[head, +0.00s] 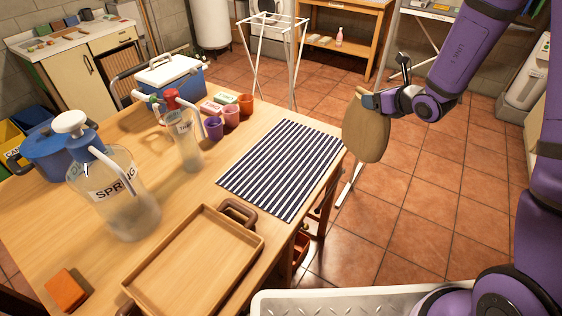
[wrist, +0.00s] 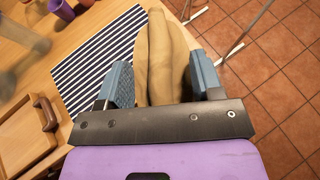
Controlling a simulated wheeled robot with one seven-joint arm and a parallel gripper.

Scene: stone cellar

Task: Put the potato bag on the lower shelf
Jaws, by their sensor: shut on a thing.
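The potato bag (head: 366,127) is a tan, sack-like thing that hangs from my gripper (head: 370,101) in the head view. It is in the air past the right edge of the table, over the tiled floor. In the wrist view the bag (wrist: 160,60) sits between the two blue-grey fingers of my gripper (wrist: 160,88), which are shut on it. A wooden shelf unit (head: 345,43) stands at the back, with a top board and a lower board (head: 325,44).
A white folding rack (head: 272,45) stands left of the shelf. Tiled floor (head: 440,165) is clear.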

